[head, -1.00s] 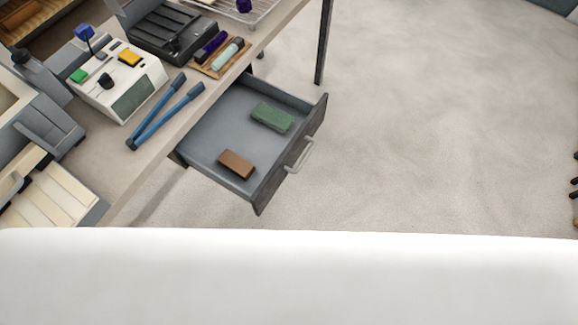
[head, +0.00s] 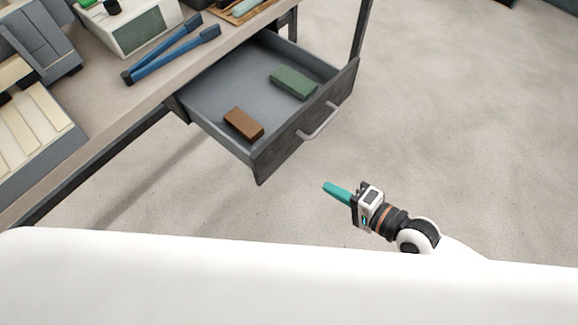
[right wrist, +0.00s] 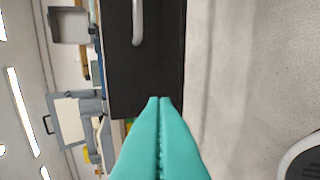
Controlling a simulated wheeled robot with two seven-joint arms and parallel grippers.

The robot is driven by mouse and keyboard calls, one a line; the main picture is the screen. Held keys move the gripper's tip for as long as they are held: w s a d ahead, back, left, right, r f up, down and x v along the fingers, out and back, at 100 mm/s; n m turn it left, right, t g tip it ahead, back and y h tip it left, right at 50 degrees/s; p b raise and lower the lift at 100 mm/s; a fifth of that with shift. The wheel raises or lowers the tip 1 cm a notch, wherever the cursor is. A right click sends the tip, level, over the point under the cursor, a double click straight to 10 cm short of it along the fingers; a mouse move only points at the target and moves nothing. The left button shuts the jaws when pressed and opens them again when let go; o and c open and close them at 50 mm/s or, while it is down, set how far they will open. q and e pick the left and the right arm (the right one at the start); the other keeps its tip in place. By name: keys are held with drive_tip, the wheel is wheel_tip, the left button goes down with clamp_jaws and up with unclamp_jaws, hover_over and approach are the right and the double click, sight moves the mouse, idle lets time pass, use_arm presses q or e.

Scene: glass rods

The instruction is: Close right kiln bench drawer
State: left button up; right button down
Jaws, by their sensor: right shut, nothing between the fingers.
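The right drawer (head: 213,102) of the kiln bench (head: 122,99) stands pulled out. A brown block (head: 243,123) and a green block (head: 294,82) lie inside it. Its dark front has a grey bar handle (head: 319,122). The drawer front (right wrist: 150,75) and handle (right wrist: 138,22) also show in the right wrist view. My right gripper (head: 326,185) is outside the drawer, in front of and apart from its front panel. Its teal fingers (right wrist: 160,100) are shut together and empty, pointing toward the drawer front. My left gripper is not in view.
Blue tongs (head: 172,51), a white control box (head: 130,25) and cream slats (head: 25,122) lie on the bench top. A dark bench leg (head: 361,30) stands behind the drawer. The floor (head: 460,130) to the right is clear.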

approach(279, 157)
drive_tip(key=x, duration=0.5)
drive_tip(key=shift+w+a+f, duration=0.1)
drive_tip(key=shift+f, duration=0.05)
drive_tip(key=shift+w+a, duration=0.4)
drive_tip(key=shift+a, duration=0.2)
